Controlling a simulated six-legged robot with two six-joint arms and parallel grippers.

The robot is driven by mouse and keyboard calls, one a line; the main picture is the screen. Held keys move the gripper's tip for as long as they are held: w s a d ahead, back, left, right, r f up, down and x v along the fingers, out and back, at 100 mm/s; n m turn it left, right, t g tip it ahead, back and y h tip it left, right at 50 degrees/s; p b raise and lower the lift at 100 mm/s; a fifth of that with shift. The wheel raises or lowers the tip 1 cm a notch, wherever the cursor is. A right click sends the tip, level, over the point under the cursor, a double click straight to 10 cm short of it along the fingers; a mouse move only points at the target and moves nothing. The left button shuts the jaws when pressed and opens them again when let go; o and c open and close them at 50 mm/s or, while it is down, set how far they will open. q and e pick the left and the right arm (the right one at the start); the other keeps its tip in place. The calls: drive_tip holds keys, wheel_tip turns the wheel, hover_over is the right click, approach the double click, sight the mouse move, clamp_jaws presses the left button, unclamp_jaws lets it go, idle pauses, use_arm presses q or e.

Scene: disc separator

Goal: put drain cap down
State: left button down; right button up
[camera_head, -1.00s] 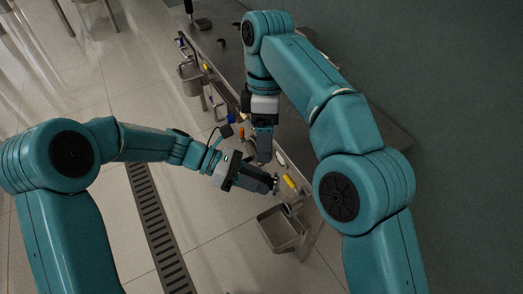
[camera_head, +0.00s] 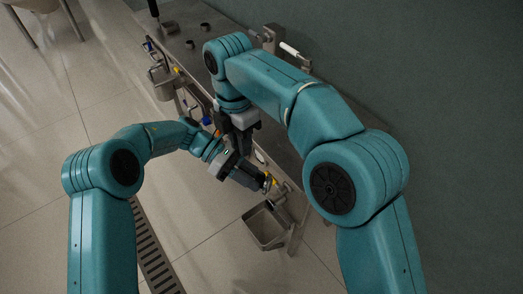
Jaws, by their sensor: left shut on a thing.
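My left gripper (camera_head: 266,184) comes in from the left and points right, at the front edge of the steel bench, just above the hanging metal bin. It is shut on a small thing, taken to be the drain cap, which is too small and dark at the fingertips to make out. A yellow part (camera_head: 273,179) shows right at its fingertips; I cannot tell whether they touch. My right gripper (camera_head: 242,147) points down over the bench edge, just above and behind the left gripper. Its fingertips are partly hidden, so its opening is unclear.
The steel bench (camera_head: 184,39) runs diagonally along the dark wall. An open metal bin (camera_head: 268,228) hangs below its near end. Another metal container (camera_head: 163,84) and a blue part (camera_head: 206,121) are along the front edge. A floor drain grate (camera_head: 153,250) lies lower left.

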sight(267, 179)
drive_tip(key=s+d+r+n+t, duration=0.2)
drive_tip(key=s+d+r+n, duration=0.2)
drive_tip(key=s+d+n, duration=0.15)
drive_tip(key=f, duration=0.3)
drive_tip(key=w+f, duration=0.1)
drive_tip(key=f, duration=0.7)
drive_tip(key=shift+w+d+f, duration=0.2)
drive_tip(key=shift+w+f, duration=0.05)
clamp_jaws()
use_arm(q)
drive_tip(key=c, duration=0.8)
unclamp_jaws()
drive_tip(key=shift+o, duration=0.2)
